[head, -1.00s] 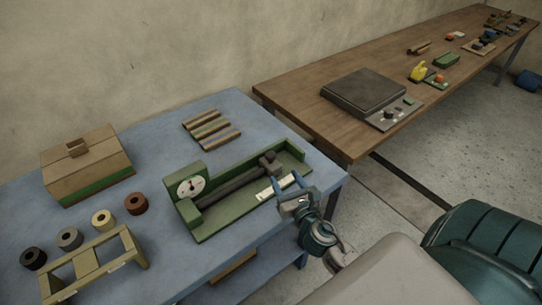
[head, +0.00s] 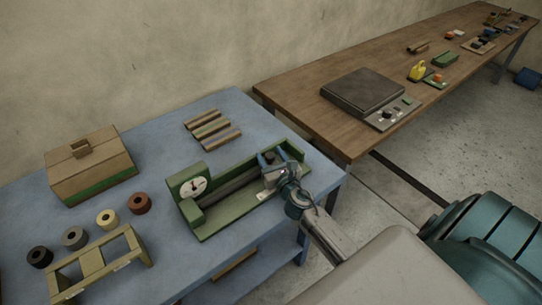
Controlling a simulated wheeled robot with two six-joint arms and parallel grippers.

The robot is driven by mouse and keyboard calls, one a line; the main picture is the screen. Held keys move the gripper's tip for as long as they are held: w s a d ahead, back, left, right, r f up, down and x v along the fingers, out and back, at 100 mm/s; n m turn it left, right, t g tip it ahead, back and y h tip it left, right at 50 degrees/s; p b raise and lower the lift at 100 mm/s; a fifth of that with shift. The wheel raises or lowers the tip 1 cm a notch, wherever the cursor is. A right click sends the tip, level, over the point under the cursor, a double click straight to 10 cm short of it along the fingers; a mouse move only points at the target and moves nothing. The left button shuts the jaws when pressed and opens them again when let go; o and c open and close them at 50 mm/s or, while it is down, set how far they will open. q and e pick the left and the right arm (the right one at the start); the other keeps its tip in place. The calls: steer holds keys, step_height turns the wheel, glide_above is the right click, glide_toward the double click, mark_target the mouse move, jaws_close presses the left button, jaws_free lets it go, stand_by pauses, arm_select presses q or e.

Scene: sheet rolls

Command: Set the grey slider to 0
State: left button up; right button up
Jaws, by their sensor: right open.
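The green fixture (head: 243,208) stands on the blue table, with a round white dial (head: 193,186) at its left end and a dark grey bar (head: 225,187) along its trough. The grey slider (head: 268,157) appears as a dark knob near the right end of the bar, partly hidden by my gripper. A pale strip (head: 262,194) lies along the front edge; its marks are too small to read. My right gripper (head: 275,159) is open, its blue fingers around or just above the slider; I cannot tell whether they touch it. My left gripper is not in view.
A box with a green base (head: 90,172), several rolls (head: 107,217), a wooden rack (head: 100,262) and striped sticks (head: 213,130) share the blue table. A brown table (head: 300,105) with a dark flat device (head: 362,92) stands at the right.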

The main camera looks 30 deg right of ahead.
jaws_close()
steer(key=a, duration=0.5)
steer(key=a+p, duration=0.1)
steer(key=a, duration=0.2)
steer(key=shift+s, duration=0.35)
steer(key=shift+d+f, duration=0.1)
steer(key=shift+d, duration=0.05)
steer(key=shift+c, duration=2.1)
jaws_free()
steer(key=o, duration=0.4)
steer(key=shift+a, duration=0.3)
steer(key=shift+s, duration=0.1)
